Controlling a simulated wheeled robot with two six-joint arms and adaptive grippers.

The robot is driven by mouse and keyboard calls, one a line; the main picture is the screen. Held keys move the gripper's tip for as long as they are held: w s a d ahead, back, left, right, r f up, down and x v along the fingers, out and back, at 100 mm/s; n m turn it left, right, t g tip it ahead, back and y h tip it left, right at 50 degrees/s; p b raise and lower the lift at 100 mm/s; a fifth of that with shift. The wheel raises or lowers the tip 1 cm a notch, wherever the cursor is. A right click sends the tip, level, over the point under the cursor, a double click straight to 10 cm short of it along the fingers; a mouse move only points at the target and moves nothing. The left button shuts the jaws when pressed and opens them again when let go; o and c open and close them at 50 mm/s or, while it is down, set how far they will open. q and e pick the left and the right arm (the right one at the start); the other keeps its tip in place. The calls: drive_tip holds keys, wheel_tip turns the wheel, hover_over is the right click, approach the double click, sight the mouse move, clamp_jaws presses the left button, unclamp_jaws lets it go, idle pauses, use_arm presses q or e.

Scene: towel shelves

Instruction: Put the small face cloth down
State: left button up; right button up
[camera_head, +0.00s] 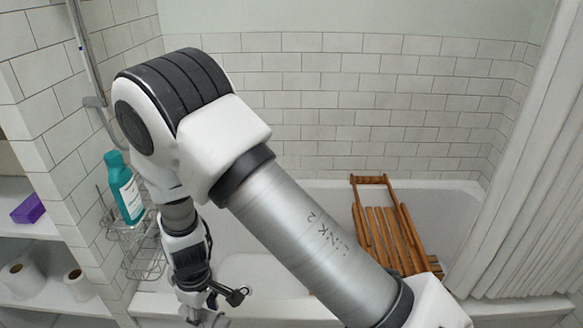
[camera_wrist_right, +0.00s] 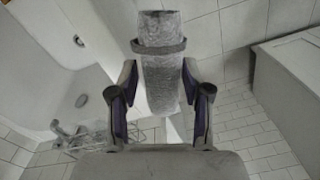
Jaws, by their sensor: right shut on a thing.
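A grey rolled cloth with a band around it, the small face cloth (camera_wrist_right: 161,95), stands lengthwise between the fingers of my right gripper (camera_wrist_right: 160,80) in the right wrist view. The fingers lie on either side of it and my right gripper is shut on it. In the head view my right arm reaches in from the lower right, bends at the upper left and comes down to the right gripper (camera_head: 213,302) near the bottom edge, in front of the bathtub. I cannot make out the cloth there. My left gripper is not in view.
A white bathtub (camera_head: 455,205) holds a wooden slatted rack (camera_head: 385,235). A wire caddy (camera_head: 143,250) with a teal bottle (camera_head: 125,188) is on the left wall. Shelves (camera_head: 45,305) with a purple box (camera_head: 28,209) and paper rolls are at left. A curtain (camera_head: 530,190) hangs at right.

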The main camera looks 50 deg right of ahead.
wheel_tip(320, 180, down, 13)
drive_tip(key=s+n+b, duration=0.3)
drive_tip(key=b, duration=0.7)
hover_over(242, 306)
drive_tip(key=shift+a+f+n+p, duration=0.1)
drive_tip(key=shift+f+n+p, duration=0.25)
drive_tip(key=shift+f, duration=0.85)
use_arm(q)
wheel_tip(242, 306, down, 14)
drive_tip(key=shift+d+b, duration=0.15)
drive_tip(key=shift+b, duration=0.25)
use_arm(e)
drive_tip(key=shift+f, duration=1.4)
drive_tip(key=shift+f, duration=0.1)
drive_tip(key=o, duration=1.2)
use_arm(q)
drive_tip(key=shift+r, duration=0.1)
